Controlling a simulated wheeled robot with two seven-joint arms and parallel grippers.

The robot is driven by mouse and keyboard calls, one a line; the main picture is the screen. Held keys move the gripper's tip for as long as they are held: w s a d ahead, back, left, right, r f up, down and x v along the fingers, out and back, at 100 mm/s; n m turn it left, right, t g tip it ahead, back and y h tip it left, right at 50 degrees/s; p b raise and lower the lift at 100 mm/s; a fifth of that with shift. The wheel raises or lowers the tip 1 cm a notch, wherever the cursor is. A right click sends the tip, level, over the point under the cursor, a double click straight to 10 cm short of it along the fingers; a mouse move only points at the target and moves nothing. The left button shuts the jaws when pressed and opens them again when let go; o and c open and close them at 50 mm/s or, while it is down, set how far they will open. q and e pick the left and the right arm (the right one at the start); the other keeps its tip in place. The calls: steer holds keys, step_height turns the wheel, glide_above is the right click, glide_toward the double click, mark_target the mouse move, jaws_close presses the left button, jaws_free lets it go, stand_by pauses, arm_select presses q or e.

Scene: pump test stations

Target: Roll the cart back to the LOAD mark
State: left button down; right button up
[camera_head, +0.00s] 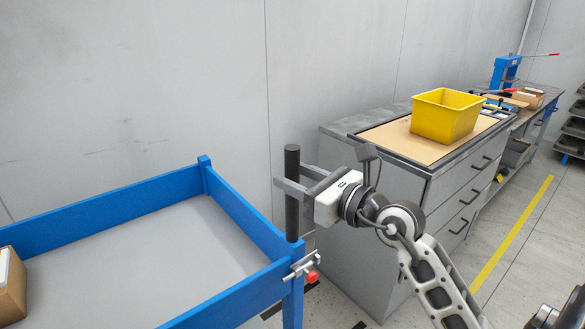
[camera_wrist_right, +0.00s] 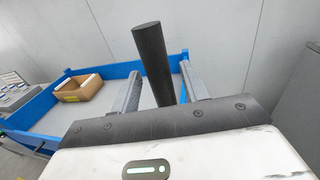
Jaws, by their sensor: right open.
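The cart (camera_head: 240,215) is a blue-railed cart with a grey deck, at the lower left of the head view. A dark upright post (camera_head: 292,215) stands at its right corner, and it also shows in the right wrist view (camera_wrist_right: 153,60). My right gripper (camera_head: 291,178) is open, with one finger on each side of the post. In the wrist view, gaps show between the post and both fingers. A red knob (camera_head: 312,276) on a metal latch sits below the post. No LOAD lettering is readable. My left gripper is out of view.
A grey drawer cabinet (camera_head: 440,195) with a yellow bin (camera_head: 445,115) on top stands right of the cart. A cardboard box (camera_wrist_right: 80,88) lies on the cart deck. A yellow floor line (camera_head: 512,235) runs along open floor at right. A wall stands behind.

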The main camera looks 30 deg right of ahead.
steer(key=shift+w+a, duration=0.15)
steer(key=shift+w, duration=0.45)
